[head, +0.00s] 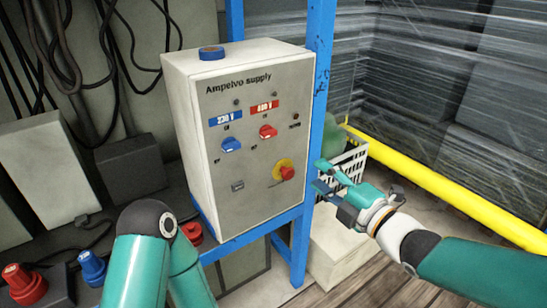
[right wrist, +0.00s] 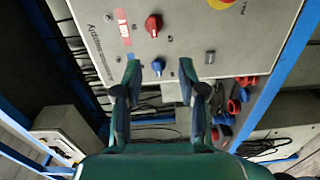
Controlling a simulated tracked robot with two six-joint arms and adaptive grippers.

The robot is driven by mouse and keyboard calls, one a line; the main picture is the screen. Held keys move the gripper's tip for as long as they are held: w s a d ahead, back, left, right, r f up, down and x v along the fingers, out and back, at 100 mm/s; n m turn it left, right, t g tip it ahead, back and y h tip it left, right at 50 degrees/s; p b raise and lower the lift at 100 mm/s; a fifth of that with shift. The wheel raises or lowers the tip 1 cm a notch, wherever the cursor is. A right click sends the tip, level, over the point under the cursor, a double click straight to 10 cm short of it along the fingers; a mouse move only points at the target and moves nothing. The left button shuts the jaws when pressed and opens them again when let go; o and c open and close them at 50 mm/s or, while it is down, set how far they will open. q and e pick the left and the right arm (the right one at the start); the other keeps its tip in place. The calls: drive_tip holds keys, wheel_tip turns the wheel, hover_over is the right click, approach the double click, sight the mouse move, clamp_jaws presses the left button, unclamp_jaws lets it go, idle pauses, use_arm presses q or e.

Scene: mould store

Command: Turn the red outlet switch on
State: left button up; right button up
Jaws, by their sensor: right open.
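The red outlet switch (head: 267,131) is a red rotary knob below the red 400 V label (head: 264,108) on the front of the grey supply box (head: 225,190). It also shows in the right wrist view (right wrist: 153,25), above the fingertips. Its exact setting is too small to read. A blue switch (head: 231,145) sits to its left. My right gripper (head: 322,178) is open and empty, right of the box and apart from the red switch. In the right wrist view, the blue switch (right wrist: 157,66) shows between the fingertips. My left arm is partly visible; its gripper is out of view.
A red stop button on a yellow disc (head: 284,172) is low on the panel. A blue post (head: 317,70) stands beside the box. Behind my right gripper is a white basket (head: 349,160). A yellow rail (head: 440,192) runs along the right. Red and blue connectors (head: 92,268) lie lower left.

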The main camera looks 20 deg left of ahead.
drive_tip(key=p, duration=0.3)
approach(271, 136)
drive_tip(key=shift+n, duration=0.4)
drive_tip(key=x, duration=0.8)
drive_tip(key=shift+w+a, duration=0.25)
drive_tip(key=shift+a, duration=0.1)
clamp_jaws()
